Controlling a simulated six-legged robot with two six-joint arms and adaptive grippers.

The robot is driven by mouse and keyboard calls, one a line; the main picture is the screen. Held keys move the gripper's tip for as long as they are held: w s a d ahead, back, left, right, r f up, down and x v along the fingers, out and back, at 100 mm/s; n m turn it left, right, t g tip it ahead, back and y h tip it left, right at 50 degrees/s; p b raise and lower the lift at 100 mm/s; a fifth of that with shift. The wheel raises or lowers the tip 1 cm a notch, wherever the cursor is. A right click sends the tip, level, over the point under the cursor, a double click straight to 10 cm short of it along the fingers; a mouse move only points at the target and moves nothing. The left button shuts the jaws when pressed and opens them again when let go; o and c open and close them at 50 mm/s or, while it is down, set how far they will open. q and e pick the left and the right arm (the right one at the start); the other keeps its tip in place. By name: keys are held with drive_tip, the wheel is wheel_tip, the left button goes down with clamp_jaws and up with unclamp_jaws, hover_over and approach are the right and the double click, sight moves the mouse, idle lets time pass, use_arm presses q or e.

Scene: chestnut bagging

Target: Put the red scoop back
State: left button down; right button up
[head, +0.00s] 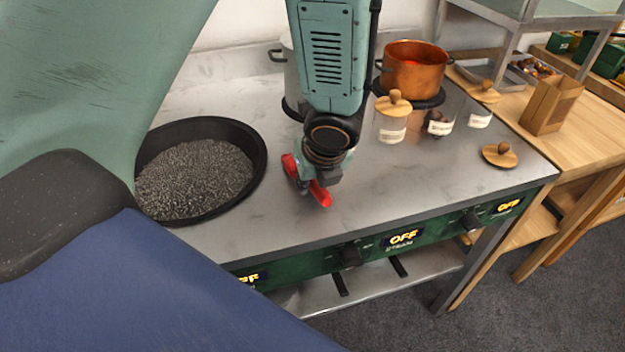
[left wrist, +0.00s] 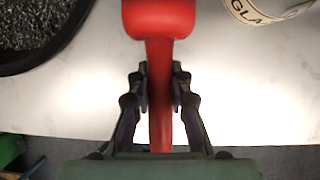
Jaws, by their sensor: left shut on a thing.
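The red scoop (head: 320,192) is at my left gripper (head: 318,178), over the steel counter, to the right of the black pan. In the left wrist view the red scoop (left wrist: 160,70) has its handle between the two dark fingers of my left gripper (left wrist: 160,88), which is shut on it. The scoop's head points to the top of that view and is partly cut off. The gripper and arm hide part of the scoop in the head view. My right gripper is not in view.
A black pan (head: 258,150) of dark grains stands left on the steel counter (head: 400,195). A copper pot (head: 412,72), lidded glass jars (head: 392,125) and a loose wooden lid (head: 499,155) are to the right. A paper bag (head: 548,105) stands on the wooden table. The counter's front middle is clear.

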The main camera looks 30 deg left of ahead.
use_arm(q)
drive_tip(key=shift+s+f, duration=0.1)
drive_tip(key=shift+f, duration=0.1)
drive_tip(key=c, duration=1.1)
unclamp_jaws()
drive_tip(key=shift+c, duration=0.2)
drive_tip(key=shift+r, duration=0.15)
drive_tip(key=shift+r, duration=5.05)
drive_tip(key=shift+f, duration=0.15)
